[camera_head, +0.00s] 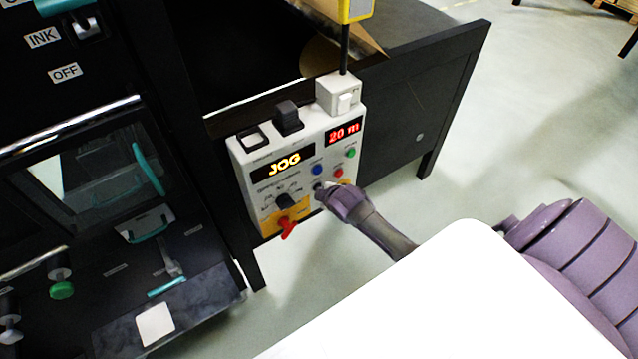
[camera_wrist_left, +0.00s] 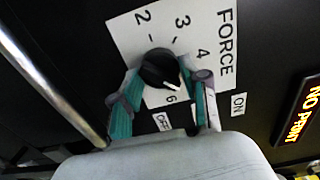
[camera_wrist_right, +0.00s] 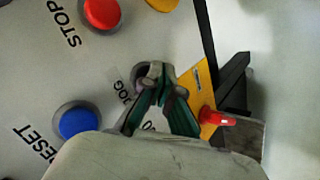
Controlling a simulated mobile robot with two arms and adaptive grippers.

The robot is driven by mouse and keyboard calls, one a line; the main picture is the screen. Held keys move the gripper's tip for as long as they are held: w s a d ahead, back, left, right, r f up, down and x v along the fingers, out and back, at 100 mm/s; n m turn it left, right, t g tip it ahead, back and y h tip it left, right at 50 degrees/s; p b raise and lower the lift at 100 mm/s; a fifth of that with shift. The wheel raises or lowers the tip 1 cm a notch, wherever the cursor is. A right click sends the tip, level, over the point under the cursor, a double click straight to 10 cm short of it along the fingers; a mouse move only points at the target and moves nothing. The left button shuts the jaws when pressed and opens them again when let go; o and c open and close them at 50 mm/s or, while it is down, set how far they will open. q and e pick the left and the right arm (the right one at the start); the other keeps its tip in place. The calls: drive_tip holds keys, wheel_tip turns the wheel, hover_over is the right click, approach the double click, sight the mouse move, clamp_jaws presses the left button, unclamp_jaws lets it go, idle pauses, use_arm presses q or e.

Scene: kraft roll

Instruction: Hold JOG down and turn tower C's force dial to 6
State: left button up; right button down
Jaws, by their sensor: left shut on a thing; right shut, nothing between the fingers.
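The black force dial (camera_wrist_left: 158,66) sits on a white FORCE plate (camera_wrist_left: 215,30) in the left wrist view. Its white mark points to the lower right, close to the printed 6. My left gripper (camera_wrist_left: 160,74) is shut on the dial, one teal finger at each side; one finger covers part of the scale. On the grey control box (camera_head: 245,170), my right gripper (camera_head: 328,188) has its tips together at the JOG button (camera_wrist_right: 140,75), largely hiding it; they look in contact. It also shows in the right wrist view (camera_wrist_right: 153,76). The display (camera_head: 285,165) reads JOG.
Close to my right gripper are a blue RESET button (camera_wrist_right: 78,122), a red STOP button (camera_wrist_right: 102,12) and a red lever (camera_wrist_right: 217,119) on a yellow plate. A "20 m" display (camera_head: 344,132) is lit. A metal rail (camera_wrist_left: 50,85) runs left of the dial.

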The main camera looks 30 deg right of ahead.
use_arm(q)
drive_tip(key=m, duration=0.7)
drive_tip(key=shift+m, duration=0.4)
drive_tip(key=o, duration=0.4)
drive_tip(key=shift+m, duration=0.4)
drive_tip(key=o, duration=0.3)
drive_tip(key=shift+o, duration=0.2)
drive_tip(key=s, duration=0.7)
drive_tip(key=shift+r, duration=0.15)
use_arm(e)
drive_tip(key=shift+s+r, duration=0.1)
use_arm(q)
drive_tip(key=shift+r+p, duration=0.5)
drive_tip(key=shift+p, duration=0.15)
use_arm(e)
drive_tip(key=shift+s, duration=0.75)
